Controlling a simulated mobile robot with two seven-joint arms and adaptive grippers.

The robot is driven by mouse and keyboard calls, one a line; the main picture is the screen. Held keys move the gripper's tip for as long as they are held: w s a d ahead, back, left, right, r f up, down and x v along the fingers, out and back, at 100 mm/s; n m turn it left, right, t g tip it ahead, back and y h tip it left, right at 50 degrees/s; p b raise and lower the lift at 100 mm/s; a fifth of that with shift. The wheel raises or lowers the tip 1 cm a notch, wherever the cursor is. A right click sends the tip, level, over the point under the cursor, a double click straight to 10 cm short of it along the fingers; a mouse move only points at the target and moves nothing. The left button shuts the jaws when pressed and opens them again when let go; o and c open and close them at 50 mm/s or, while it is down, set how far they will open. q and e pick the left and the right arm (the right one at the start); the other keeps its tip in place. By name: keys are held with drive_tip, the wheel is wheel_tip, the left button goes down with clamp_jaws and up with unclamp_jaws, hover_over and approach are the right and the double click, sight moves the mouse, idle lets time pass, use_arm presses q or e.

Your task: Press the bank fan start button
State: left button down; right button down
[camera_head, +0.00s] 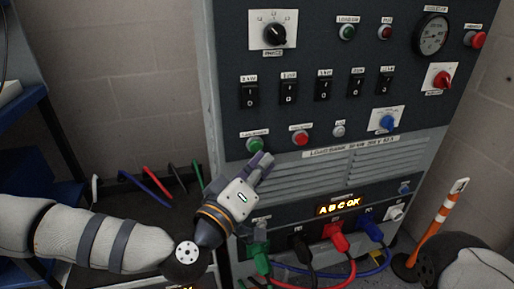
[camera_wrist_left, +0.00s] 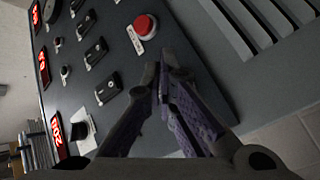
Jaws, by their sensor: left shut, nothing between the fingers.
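The load bank panel (camera_head: 320,115) stands ahead with a green button (camera_head: 254,145) at its lower left, under a small label too blurred to read for sure. A red button (camera_head: 300,138) sits to its right. My left gripper (camera_head: 262,163) is shut and empty, its fingertips just below the green button; contact cannot be told. In the left wrist view the closed fingertips (camera_wrist_left: 163,78) are in front of the panel (camera_wrist_left: 180,52), with a red button (camera_wrist_left: 145,25) beyond them. The green button does not show there. My right gripper is out of view.
Above the buttons are several black switches (camera_head: 287,90), a rotary knob (camera_head: 274,33) and a gauge (camera_head: 431,34). Below are vents (camera_head: 300,182) and plugged cables, including a red plug (camera_head: 335,236). An orange-white post (camera_head: 440,222) stands right; a blue shelf (camera_head: 25,100) stands left.

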use_arm(q)
drive_tip(key=shift+w+a, duration=0.1)
drive_tip(key=shift+w, duration=0.3)
drive_tip(key=shift+w+a, duration=0.15)
drive_tip(key=shift+w, duration=0.25)
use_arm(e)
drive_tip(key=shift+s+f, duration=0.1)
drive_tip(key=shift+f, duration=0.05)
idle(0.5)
use_arm(q)
drive_tip(key=shift+s+d, duration=0.25)
drive_tip(key=shift+s, duration=0.6)
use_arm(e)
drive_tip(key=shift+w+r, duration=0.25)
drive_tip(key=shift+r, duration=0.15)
